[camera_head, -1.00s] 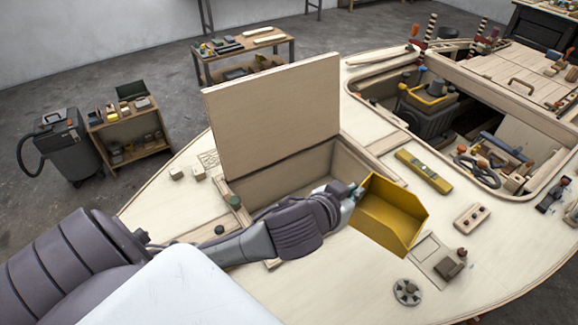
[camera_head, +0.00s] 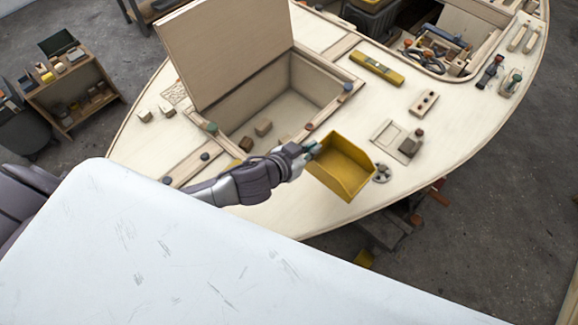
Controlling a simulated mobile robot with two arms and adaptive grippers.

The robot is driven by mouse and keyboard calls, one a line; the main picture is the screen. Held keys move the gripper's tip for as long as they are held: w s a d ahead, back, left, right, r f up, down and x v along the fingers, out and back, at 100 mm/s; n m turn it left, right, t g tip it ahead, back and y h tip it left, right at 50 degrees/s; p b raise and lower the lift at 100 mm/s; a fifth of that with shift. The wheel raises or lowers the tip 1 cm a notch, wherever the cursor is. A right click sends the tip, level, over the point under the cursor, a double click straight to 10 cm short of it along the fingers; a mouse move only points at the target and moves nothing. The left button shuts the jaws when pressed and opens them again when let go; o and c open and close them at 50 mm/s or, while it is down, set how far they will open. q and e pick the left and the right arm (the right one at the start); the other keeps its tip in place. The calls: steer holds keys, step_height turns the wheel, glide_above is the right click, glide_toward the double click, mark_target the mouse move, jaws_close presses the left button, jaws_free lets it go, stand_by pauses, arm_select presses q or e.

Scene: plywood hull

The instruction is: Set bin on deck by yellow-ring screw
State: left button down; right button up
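The yellow open bin (camera_head: 350,181) is in the head view, over the near part of the pale deck (camera_head: 275,212). My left gripper (camera_head: 310,148) is shut on the bin's left rim and holds it tilted, its open side showing. I cannot tell whether the bin's underside touches the deck. Small knob-like screws stand around the hatch: a red one (camera_head: 308,127), a green one (camera_head: 212,128) and dark blue ones (camera_head: 205,155). I cannot make out a yellow ring on any of them. My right gripper is out of view.
The hatch lid (camera_head: 226,50) stands open over a recess holding small blocks. A round grey fitting (camera_head: 381,173) is just right of the bin. A square plate with a dark block (camera_head: 410,145), a yellow level (camera_head: 377,69) and a holed wooden block (camera_head: 424,103) lie beyond.

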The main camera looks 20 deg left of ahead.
arm_select(q)
steer(key=a+f, duration=0.2)
steer(key=s+a+f, duration=0.1)
steer(key=a+f, duration=0.1)
steer(key=f, duration=0.1)
steer(key=s+a+f, duration=0.1)
steer(key=a+f, duration=0.1)
steer(key=f, duration=0.1)
steer(key=shift+s+a+f, duration=0.15)
steer(key=shift+a+f, duration=0.05)
steer(key=shift+a, duration=0.2)
steer(key=shift+f, duration=0.25)
steer(key=c, duration=1.3)
jaws_free()
steer(key=shift+r, duration=0.1)
steer(key=shift+r, duration=0.1)
